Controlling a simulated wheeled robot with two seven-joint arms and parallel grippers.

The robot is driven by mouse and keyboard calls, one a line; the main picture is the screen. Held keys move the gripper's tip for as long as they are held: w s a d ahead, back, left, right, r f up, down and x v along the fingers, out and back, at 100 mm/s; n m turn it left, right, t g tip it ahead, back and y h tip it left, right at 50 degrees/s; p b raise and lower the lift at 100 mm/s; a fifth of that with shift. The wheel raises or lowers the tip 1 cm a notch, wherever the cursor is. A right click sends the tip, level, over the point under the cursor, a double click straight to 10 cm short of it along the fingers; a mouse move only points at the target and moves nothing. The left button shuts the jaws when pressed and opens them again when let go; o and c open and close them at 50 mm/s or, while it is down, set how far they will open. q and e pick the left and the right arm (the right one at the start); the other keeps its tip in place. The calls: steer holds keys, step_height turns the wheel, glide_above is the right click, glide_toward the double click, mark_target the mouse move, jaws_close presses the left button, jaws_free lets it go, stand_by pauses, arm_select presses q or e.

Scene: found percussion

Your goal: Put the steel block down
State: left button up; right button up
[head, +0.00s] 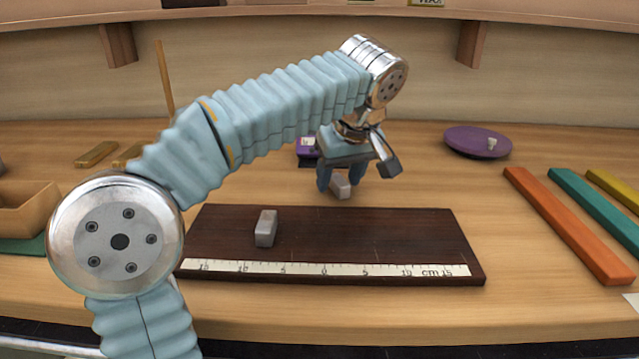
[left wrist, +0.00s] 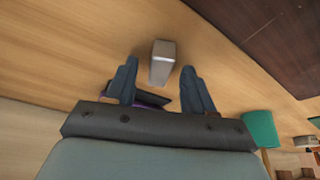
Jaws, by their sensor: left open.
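A small grey metallic block (head: 341,187) stands on the table just behind the dark wooden board (head: 360,225). My left gripper (head: 353,178) is above it with its fingers pointing down, open. In the left wrist view the block (left wrist: 162,62) lies in line with the gap between the two fingertips (left wrist: 160,82), with space visible on both sides. A second, similar grey block (head: 266,228) stands on the left half of the board. The pictures do not show which one is steel. My right gripper is not in view.
A centimetre scale (head: 325,269) runs along the board's front edge. Orange (head: 567,224), teal (head: 596,207) and yellow bars lie at the right. A purple dish (head: 470,141) is at the back right, a purple item (head: 307,147) behind the gripper, a wooden box (head: 25,210) at the left.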

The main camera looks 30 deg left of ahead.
arm_select(q)
jaws_close()
stand_by(0.3)
stand_by(0.3)
